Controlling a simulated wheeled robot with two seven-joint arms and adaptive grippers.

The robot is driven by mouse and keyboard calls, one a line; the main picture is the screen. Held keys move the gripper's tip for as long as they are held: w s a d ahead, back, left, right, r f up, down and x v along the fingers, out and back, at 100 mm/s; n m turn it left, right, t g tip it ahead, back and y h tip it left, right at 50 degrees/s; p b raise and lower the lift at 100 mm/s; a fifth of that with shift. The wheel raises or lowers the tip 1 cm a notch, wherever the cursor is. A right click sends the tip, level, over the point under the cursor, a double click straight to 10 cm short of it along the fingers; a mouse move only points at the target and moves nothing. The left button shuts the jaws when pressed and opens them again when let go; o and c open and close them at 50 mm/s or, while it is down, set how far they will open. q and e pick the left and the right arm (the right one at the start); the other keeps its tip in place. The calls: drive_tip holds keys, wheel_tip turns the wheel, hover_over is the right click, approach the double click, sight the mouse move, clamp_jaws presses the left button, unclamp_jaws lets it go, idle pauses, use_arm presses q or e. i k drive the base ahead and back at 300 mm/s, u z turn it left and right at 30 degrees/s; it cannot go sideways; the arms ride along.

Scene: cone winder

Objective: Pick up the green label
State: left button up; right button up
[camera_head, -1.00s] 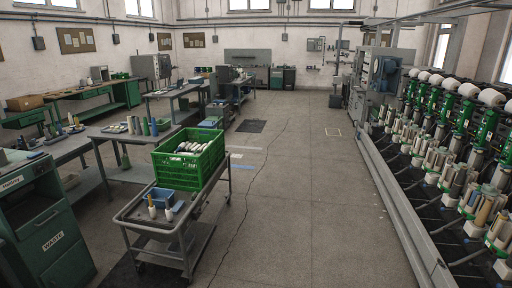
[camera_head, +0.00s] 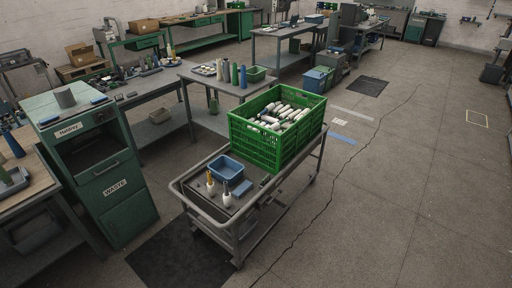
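I cannot make out a green label in the camera_head view. A green cabinet (camera_head: 92,165) at the left carries two pale labels, one reading like "Hattrey" (camera_head: 69,130) and one reading "WASTE" (camera_head: 115,187). A grey cart (camera_head: 245,207) in the middle carries a green crate (camera_head: 262,149) with several white and dark bobbins in it. A blue bin (camera_head: 226,169) and two small pale cones (camera_head: 211,187) stand at the cart's near end. Neither of my grippers is in view.
A wooden-topped bench (camera_head: 32,185) stands at the far left. Benches (camera_head: 222,92) with several cones stand behind the cart. A dark mat (camera_head: 178,255) lies on the floor before the cabinet. The floor (camera_head: 420,190) at the right is clear.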

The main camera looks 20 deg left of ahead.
sight(267, 179)
drive_tip(key=u, duration=0.7)
drive_tip(key=i, duration=1.55)
drive_tip(key=u, duration=0.6)
